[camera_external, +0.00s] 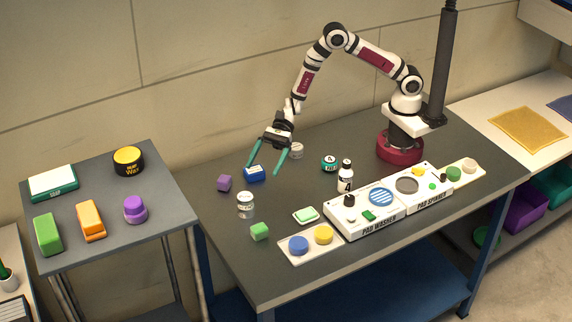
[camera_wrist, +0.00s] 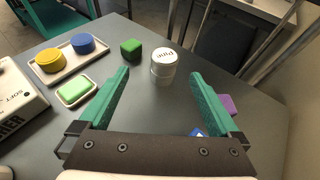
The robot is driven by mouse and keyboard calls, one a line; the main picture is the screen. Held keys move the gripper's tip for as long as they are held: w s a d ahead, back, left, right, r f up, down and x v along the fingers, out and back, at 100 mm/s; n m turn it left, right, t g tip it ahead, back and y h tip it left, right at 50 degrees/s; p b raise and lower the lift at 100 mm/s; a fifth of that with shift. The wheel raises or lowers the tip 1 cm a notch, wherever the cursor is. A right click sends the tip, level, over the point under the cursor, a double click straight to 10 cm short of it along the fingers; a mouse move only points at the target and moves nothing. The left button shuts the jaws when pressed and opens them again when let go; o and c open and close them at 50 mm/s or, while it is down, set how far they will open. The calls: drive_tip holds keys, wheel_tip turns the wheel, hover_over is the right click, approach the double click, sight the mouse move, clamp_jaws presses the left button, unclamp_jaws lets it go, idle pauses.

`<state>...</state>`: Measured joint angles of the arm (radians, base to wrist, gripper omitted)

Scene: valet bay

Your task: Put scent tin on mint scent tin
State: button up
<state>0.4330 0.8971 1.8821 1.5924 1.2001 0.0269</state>
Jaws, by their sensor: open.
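A white round tin (camera_external: 246,201) with a darker band stands upright on the table, left of centre; I cannot tell if it is one tin or two stacked. It also shows in the wrist view (camera_wrist: 162,66), beyond and between my fingertips. A dark tin with a teal label (camera_external: 330,163) and a small pale tin (camera_external: 296,151) stand farther right. Their labels are too small to tell which is the mint scent tin. My gripper (camera_external: 264,169) is open and empty, above the table near the blue box. In the wrist view its green fingers (camera_wrist: 158,73) are spread apart.
A blue box (camera_external: 254,174), purple cube (camera_external: 224,183) and green cube (camera_external: 260,231) stand around the white tin. A green block on a dish (camera_external: 306,215), a white bottle (camera_external: 346,177) and the pad washer (camera_external: 362,216) are to the right. A side table (camera_external: 115,235) is at left.

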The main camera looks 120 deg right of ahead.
drive_tip(key=s+a+r+n+g+y, duration=0.3)
drive_tip(key=s+a+r+n+g, duration=0.5)
drive_tip(key=s+a+r+n, duration=0.65)
drive_tip(key=s+n+g+h, duration=0.3)
drive_tip(key=s+n+h, duration=0.15)
drive_tip(key=s, duration=1.15)
drive_tip(key=s+d+f+n+h, duration=0.1)
drive_tip(key=s+d+n+h, duration=0.3)
drive_tip(key=s+d, duration=0.3)
drive_tip(key=shift+s+f, duration=0.15)
drive_tip(key=shift+s, duration=0.45)
